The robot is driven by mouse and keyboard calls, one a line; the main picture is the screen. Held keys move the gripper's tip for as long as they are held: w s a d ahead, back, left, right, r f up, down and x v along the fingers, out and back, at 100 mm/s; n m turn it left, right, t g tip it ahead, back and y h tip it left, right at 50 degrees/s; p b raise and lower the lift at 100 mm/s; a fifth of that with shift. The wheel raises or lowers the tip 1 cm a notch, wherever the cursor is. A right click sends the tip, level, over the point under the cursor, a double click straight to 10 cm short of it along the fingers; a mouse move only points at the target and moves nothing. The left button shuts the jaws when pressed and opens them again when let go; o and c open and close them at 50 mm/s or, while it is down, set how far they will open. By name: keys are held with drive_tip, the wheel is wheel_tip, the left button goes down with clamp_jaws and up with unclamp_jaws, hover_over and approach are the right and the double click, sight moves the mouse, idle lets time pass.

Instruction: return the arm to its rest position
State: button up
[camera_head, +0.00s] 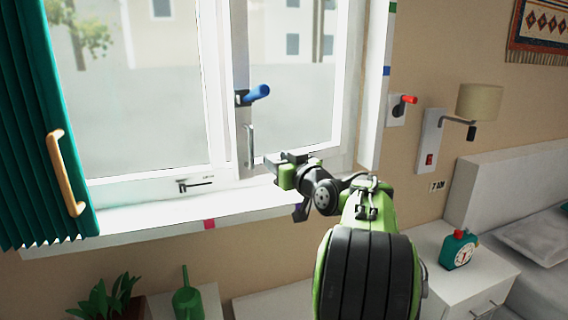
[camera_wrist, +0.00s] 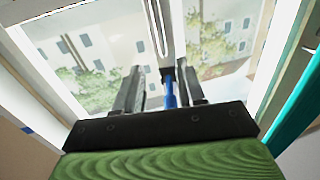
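My arm (camera_head: 368,250) reaches from the bottom of the head view up toward the window. My gripper (camera_head: 284,159) is in front of the lower part of the window frame, above the white sill. In the wrist view my gripper (camera_wrist: 162,76) has its two dark fingers apart with nothing held between them. A blue window handle (camera_head: 256,94) sits higher on the frame, clear of the gripper in the head view. In the wrist view the blue handle (camera_wrist: 169,92) shows in the gap between the fingers, beyond them.
The window sill (camera_head: 150,215) runs below the gripper. A green curtain (camera_head: 35,130) hangs at left. A wall lamp (camera_head: 478,103), a red-handled switch (camera_head: 404,103) and a nightstand (camera_head: 470,270) with a teal clock (camera_head: 458,250) are at right. A plant (camera_head: 112,298) and a green watering can (camera_head: 187,298) stand low left.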

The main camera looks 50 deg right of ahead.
drive_tip(key=shift+w, duration=0.15)
drive_tip(key=s+a+f+n+g+y, duration=0.1)
drive_tip(key=a+f+g+y, duration=0.15)
drive_tip(key=a, duration=0.95)
drive_tip(key=s+a+f+n+g+y, duration=0.1)
drive_tip(key=s+a+f+g+y, duration=0.2)
drive_tip(key=a, duration=1)
drive_tip(key=s+a+f+g, duration=0.2)
drive_tip(key=s+a+f, duration=0.1)
drive_tip(key=s+f, duration=0.3)
drive_tip(key=s+a+f+n+g, duration=0.1)
drive_tip(key=s+a+f+g, duration=0.15)
drive_tip(key=s, duration=0.45)
drive_tip(key=s+a+f+g, duration=0.2)
drive_tip(key=s+a+f, duration=0.25)
drive_tip(key=s, duration=0.25)
wheel_tip(320, 180, up, 13)
drive_tip(key=p, duration=1.3)
drive_tip(key=shift+w+d+p, duration=0.15)
drive_tip(key=shift+d+p, duration=0.1)
drive_tip(key=shift+p, duration=0.1)
